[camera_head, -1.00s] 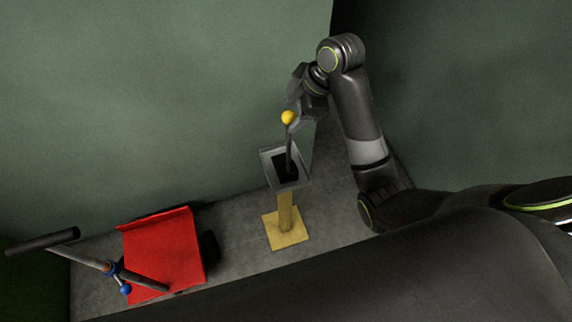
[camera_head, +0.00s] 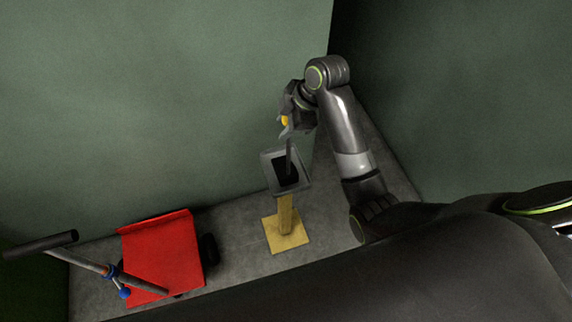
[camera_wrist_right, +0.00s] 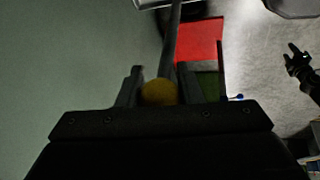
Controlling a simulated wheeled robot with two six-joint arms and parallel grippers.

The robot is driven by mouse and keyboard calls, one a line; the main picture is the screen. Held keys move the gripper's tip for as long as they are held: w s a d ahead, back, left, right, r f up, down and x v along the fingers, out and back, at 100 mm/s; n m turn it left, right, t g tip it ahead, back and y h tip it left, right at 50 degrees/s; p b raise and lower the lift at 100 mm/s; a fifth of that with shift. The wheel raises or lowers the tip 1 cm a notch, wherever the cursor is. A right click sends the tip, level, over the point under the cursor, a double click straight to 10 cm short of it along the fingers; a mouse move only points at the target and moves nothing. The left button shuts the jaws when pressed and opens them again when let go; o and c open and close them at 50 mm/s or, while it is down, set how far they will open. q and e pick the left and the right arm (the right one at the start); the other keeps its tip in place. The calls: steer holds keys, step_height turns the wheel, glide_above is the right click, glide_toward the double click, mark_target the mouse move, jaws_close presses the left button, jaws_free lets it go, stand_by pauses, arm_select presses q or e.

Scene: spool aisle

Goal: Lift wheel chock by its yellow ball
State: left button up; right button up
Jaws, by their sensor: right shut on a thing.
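The yellow ball (camera_head: 284,120) sits on top of a dark rod (camera_head: 289,152) that rises from the black wheel chock (camera_head: 287,173). The chock is in the grey open-topped holder (camera_head: 304,177). My right gripper (camera_head: 286,122) is shut on the ball, which is partly hidden in the head view. In the right wrist view the ball (camera_wrist_right: 159,92) sits between the two fingers, with the rod (camera_wrist_right: 171,50) leading away. My left gripper (camera_wrist_right: 299,62) seems to show small and dark at the right of the wrist view.
The holder stands on a yellow post with a square yellow base (camera_head: 286,232). A red cart (camera_head: 163,252) with a dark handle (camera_head: 40,244) and a blue knob stands to the left. Green walls close in behind and at right. Bare grey floor (camera_head: 235,235) lies between cart and post.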

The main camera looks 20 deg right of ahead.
jaws_close()
steer(key=shift+r, duration=0.1)
